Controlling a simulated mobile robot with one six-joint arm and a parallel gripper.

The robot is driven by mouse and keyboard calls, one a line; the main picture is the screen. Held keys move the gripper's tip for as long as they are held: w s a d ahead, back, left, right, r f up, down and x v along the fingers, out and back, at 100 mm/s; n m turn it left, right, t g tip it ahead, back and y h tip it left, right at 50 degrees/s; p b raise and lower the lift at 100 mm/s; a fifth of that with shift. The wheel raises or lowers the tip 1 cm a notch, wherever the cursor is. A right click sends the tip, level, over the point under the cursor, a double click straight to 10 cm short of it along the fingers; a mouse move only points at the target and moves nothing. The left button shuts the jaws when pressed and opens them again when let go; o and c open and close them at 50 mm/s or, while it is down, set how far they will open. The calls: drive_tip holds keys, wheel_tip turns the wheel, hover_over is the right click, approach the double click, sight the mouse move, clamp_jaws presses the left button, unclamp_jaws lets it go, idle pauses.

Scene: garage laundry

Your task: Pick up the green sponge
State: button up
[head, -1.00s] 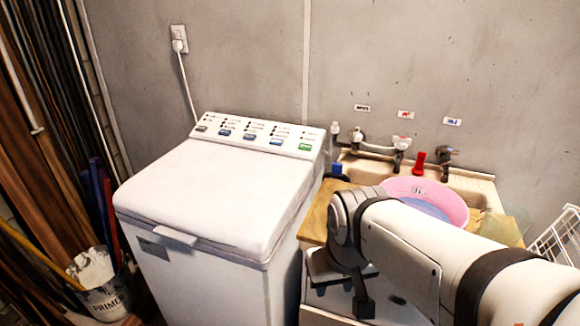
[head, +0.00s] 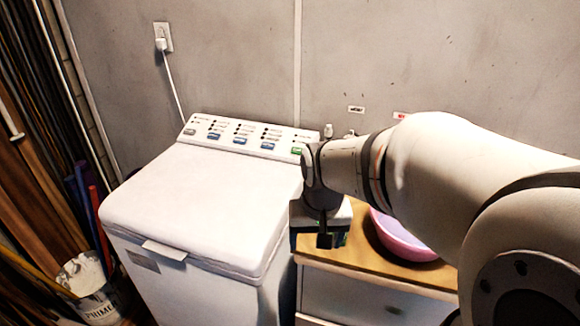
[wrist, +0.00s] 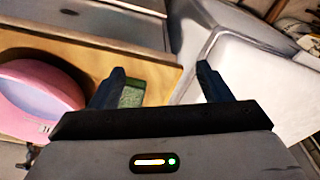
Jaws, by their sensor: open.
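The green sponge (wrist: 132,93) lies on the wooden counter (wrist: 95,58) in the wrist view, near the counter's edge beside the washing machine. The left finger partly covers it. My gripper (wrist: 160,72) is open, with the sponge just inside the left finger and nothing held. The right finger is over the gap and the side of the washer. Whether a finger touches the sponge cannot be told.
A pink basin (head: 400,242) stands on the counter, right of my gripper; it also shows at the left in the wrist view (wrist: 28,75). The white washing machine (head: 200,200) stands close to the counter's left. A primer bucket (head: 92,300) is on the floor at far left.

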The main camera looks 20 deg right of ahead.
drive_tip(key=shift+o, duration=1.4)
drive_tip(key=w+d+m+p, duration=0.2)
drive_tip(key=w+d, duration=0.2)
drive_tip(key=w, duration=0.1)
drive_tip(key=shift+w+d+r+g, duration=0.15)
drive_tip(key=shift+w+r+g, duration=0.15)
drive_tip(key=shift+g, duration=0.1)
drive_tip(key=w+d+f+p, duration=0.1)
drive_tip(key=w+d+f+m+p, duration=0.1)
drive_tip(key=w+d, duration=0.1)
drive_tip(key=w+d+m+p, duration=0.1)
drive_tip(key=d, duration=0.1)
drive_tip(key=shift+w+d+f+g, duration=0.25)
drive_tip(key=shift+w+f+g, duration=0.1)
drive_tip(key=shift+f+g, duration=0.05)
drive_tip(key=shift+w+d+f, duration=0.1)
drive_tip(key=shift+d+f, duration=0.1)
drive_tip(key=shift+f, duration=0.4)
drive_tip(key=shift+w+f+p, duration=0.15)
drive_tip(key=shift+f+p, duration=0.4)
drive_tip(key=shift+f, duration=1.2)
drive_tip(key=shift+w+f+p, duration=0.15)
drive_tip(key=shift+f+p, duration=0.35)
drive_tip(key=shift+f, duration=1.25)
drive_tip(key=shift+c, duration=0.6)
drive_tip(key=c, duration=0.9)
drive_tip(key=shift+c, duration=0.2)
wheel_tip(320, 180, up, 10)
drive_tip(key=b, duration=0.1)
drive_tip(key=shift+b, duration=0.3)
